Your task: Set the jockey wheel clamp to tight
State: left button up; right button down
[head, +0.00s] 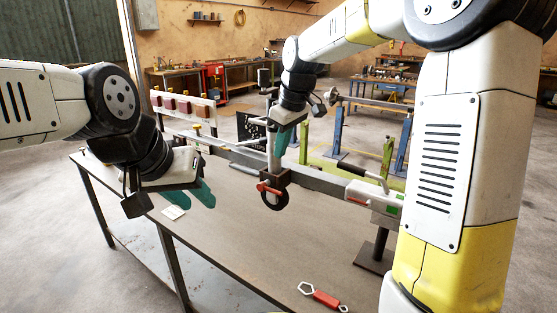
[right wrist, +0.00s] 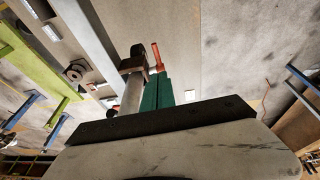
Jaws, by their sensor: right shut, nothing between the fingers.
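The jockey wheel clamp (head: 275,177) is a dark block around the upright jockey wheel tube (head: 273,148), at the grey drawbar. Its red handle (head: 267,188) sticks out at the front left of the clamp. The clamp (right wrist: 132,64) and the upright red handle (right wrist: 157,57) also show in the right wrist view. My right gripper (head: 280,150) has teal fingers, shut and empty, beside the tube above the clamp. In the right wrist view its fingertips (right wrist: 157,78) are close to the handle; contact cannot be told. My left gripper (head: 208,200) hangs over the bench, left of the clamp; its finger gap is unclear.
The brown bench (head: 245,240) is mostly clear in front of the clamp. The hitch coupling (head: 374,197) stands right of the clamp. Blue and green stands fill the floor behind.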

send_near(277, 192)
jog(key=x, duration=0.3)
jog(key=a+x, duration=0.1)
jog(key=x, duration=0.1)
jog(key=shift+w, duration=0.4)
jog(key=shift+w+f, duration=0.15)
jog(key=shift+f, duration=0.55)
